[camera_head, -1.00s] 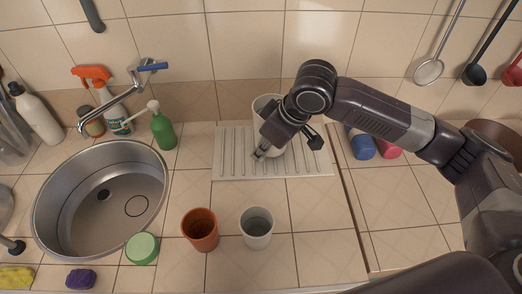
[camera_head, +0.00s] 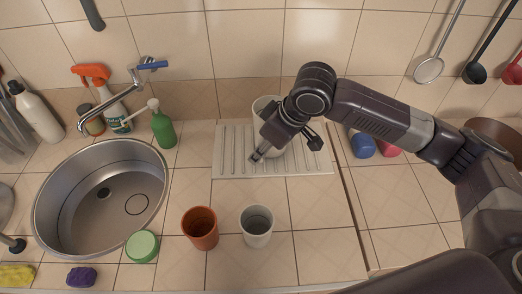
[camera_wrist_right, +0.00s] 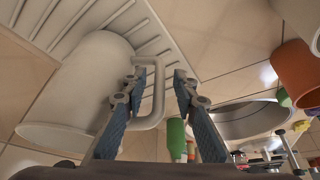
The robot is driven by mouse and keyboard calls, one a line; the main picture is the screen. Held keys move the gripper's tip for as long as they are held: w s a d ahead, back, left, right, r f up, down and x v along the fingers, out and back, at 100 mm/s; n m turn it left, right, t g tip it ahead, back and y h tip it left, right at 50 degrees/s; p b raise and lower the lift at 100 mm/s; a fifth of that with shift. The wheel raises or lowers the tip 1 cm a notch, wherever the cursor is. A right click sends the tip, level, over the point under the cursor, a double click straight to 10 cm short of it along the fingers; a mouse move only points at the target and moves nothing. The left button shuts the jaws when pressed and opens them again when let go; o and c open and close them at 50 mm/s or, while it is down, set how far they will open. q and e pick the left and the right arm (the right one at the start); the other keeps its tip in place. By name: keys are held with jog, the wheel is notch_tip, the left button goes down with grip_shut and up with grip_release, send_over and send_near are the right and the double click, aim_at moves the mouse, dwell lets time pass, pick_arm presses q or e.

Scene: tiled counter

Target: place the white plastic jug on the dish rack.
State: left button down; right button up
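The white plastic jug (camera_head: 264,104) is on the ribbed white dish rack (camera_head: 230,160), partly hidden behind my right gripper in the head view. It appears upright there. My right gripper (camera_head: 286,149) is at the jug's near side, low over the rack. In the right wrist view the jug (camera_wrist_right: 90,85) fills the left side, and its handle (camera_wrist_right: 158,92) lies between the spread fingers of the gripper (camera_wrist_right: 159,76). The handle is closer to the left finger, with a gap to the right finger. My left gripper is not in view.
An orange cup (camera_head: 200,230) and a white cup (camera_head: 257,228) stand in front of the rack. A round sink (camera_head: 100,205) is at left, with a green soap bottle (camera_head: 163,130) behind it. Blue (camera_head: 361,146) and red items lie right of the rack.

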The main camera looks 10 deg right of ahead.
jog(key=v, duration=1.2)
jog(key=shift+b, duration=0.4)
jog(key=shift+w, duration=0.1)
